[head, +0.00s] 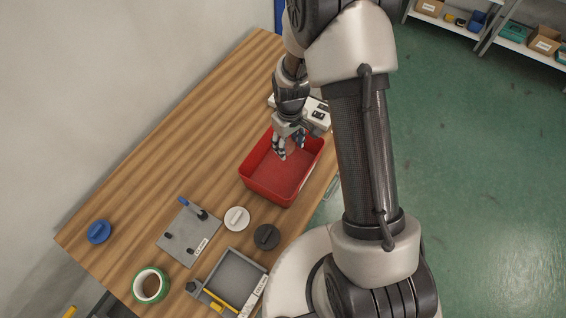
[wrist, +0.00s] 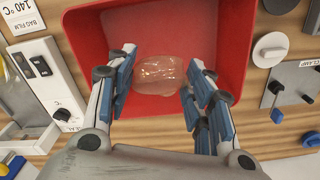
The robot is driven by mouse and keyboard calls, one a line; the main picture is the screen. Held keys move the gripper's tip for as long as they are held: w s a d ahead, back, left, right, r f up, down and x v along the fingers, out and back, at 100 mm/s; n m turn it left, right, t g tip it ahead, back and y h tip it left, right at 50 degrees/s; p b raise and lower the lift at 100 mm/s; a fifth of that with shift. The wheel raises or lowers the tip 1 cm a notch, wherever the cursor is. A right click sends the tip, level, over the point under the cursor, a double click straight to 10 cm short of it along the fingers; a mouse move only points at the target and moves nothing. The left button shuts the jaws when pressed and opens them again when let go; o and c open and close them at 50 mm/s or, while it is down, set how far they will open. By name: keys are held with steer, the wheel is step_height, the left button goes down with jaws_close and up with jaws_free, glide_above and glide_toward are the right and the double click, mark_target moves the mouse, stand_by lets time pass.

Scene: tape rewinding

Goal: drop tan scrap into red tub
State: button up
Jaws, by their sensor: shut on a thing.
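The red tub (head: 262,191) stands on the wooden table, open side up. In the wrist view the tub (wrist: 75,45) fills the upper middle. My gripper (head: 281,154) is over the tub's opening, its fingertips pointing down into it. In the wrist view my gripper (wrist: 160,80) is shut on the tan scrap (wrist: 160,72), a crumpled, shiny, see-through piece between the blue finger pads. The tub's red floor shows around the scrap. I cannot tell how far above the floor it is. In the head view the scrap is not clearly visible.
A white control box (head: 313,112) stands just behind the tub. In front are a white disc (head: 236,219), a dark disc (head: 267,237), a grey clamp plate (head: 186,238) and a grey tray (head: 232,278). A green tape roll (head: 137,285) and blue disc (head: 98,231) lie leftward. The table's far left is clear.

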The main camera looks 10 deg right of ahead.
step_height(320, 180, down, 5)
steer(key=b, duration=0.3)
steer(key=o, duration=0.8)
steer(key=shift+r, duration=0.1)
step_height(320, 180, up, 12)
steer(key=shift+f, duration=0.1)
stand_by(0.3)
stand_by(0.4)
